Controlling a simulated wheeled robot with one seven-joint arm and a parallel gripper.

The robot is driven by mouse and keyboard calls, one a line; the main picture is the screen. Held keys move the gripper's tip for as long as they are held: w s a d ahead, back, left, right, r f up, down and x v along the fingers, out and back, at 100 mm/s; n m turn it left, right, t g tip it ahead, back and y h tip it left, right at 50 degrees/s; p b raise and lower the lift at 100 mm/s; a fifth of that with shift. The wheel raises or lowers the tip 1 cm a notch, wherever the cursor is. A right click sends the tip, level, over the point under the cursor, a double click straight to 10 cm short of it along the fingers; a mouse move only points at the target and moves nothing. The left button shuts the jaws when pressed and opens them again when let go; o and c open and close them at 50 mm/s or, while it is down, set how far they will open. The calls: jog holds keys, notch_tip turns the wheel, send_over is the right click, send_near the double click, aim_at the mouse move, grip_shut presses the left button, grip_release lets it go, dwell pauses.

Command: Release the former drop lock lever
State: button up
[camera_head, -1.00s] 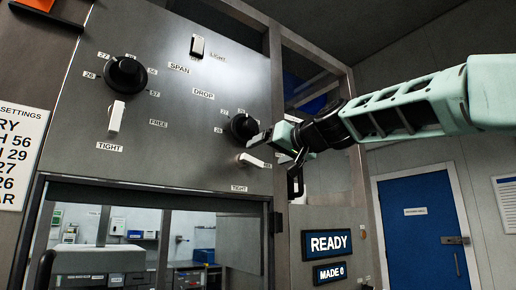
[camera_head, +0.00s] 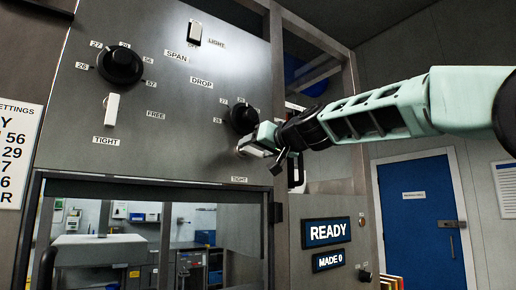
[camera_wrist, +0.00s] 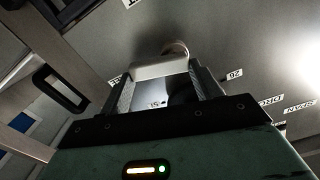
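The drop lock lever is a white handle (camera_head: 243,152) below the black DROP dial (camera_head: 243,118) on the grey panel; my gripper covers most of it in the head view. In the wrist view the white lever (camera_wrist: 160,67) lies across the space at my fingertips, its pivot up and right on the panel. My gripper (camera_head: 268,146) is at the lever, and in the wrist view its two fingers (camera_wrist: 163,85) are apart, one at each end of the lever. Whether they touch it I cannot tell. A TIGHT label (camera_head: 239,180) sits below.
The SPAN dial (camera_head: 120,65) and its upright white lever (camera_head: 111,109) are to the left. A light switch (camera_head: 194,32) is above. A frame post and black door handle (camera_wrist: 60,88) stand close beside my gripper. The READY display (camera_head: 327,232) is below right.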

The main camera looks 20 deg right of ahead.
jog(key=shift+a+r+n+b, duration=0.1)
jog(key=shift+r+n+b, duration=0.05)
jog(key=shift+n+b, duration=0.45)
jog(key=shift+r+n+b, duration=0.15)
jog(key=shift+n+b, duration=0.2)
jog(key=shift+n, duration=0.45)
jog(key=o, duration=1)
jog(key=b+v, duration=0.8)
jog(key=v, duration=0.9)
jog(key=shift+s, duration=0.2)
